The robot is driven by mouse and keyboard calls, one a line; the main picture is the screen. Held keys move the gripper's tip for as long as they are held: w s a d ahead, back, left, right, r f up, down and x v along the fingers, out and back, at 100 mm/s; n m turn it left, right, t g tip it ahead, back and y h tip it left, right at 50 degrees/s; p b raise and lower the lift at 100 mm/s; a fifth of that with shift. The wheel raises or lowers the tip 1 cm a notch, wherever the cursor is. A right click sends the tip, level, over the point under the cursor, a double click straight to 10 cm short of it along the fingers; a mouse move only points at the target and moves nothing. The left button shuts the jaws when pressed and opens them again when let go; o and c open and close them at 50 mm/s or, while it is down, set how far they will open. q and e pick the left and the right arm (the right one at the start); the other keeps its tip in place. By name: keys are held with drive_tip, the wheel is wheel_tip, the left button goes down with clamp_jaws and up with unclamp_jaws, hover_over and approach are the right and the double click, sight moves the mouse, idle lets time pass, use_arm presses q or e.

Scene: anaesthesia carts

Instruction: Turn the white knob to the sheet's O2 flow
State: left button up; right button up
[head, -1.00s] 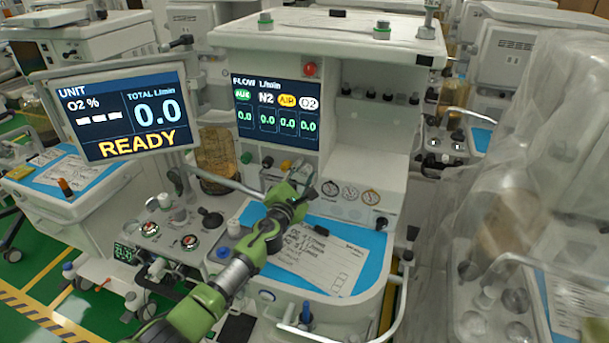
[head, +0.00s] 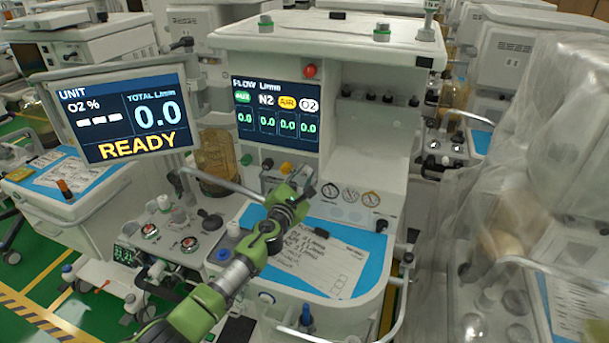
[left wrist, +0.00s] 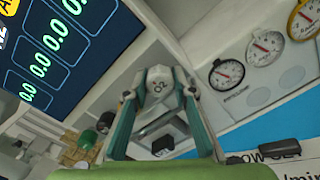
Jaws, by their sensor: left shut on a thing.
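The white knob (left wrist: 159,78) shows in the left wrist view between the fingertips of my left gripper (left wrist: 159,93), which is shut on it. In the head view the left gripper (head: 304,181) reaches the panel under the flow screen and hides the knob. The flow screen (head: 276,113) reads 0.0 in all columns, including O2 at the right. The sheet (head: 322,262) lies on the blue work surface below the gripper, with handwritten L/min lines too small to read surely. My right gripper is not in view.
Green (head: 247,159) and yellow (head: 286,168) knobs sit left of the gripper. Gauges (head: 351,195) are to its right. A monitor (head: 123,115) at left reads READY and 0.0. A plastic-covered cart (head: 520,200) stands close at right.

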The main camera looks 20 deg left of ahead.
use_arm(q)
drive_tip(key=n, duration=0.4)
drive_tip(key=shift+b, duration=0.35)
drive_tip(key=n, duration=0.5)
drive_tip(key=shift+b, duration=0.4)
drive_tip(key=n, duration=0.4)
drive_tip(key=shift+d+f+b, duration=0.1)
drive_tip(key=shift+b, duration=0.3)
drive_tip(key=n, duration=0.5)
drive_tip(key=shift+b, duration=0.4)
drive_tip(key=n, duration=0.4)
drive_tip(key=shift+n, duration=0.3)
drive_tip(key=n, duration=0.3)
drive_tip(key=shift+n+b, duration=0.3)
drive_tip(key=shift+b, duration=0.1)
drive_tip(key=n, duration=0.4)
drive_tip(key=shift+n, duration=2.1)
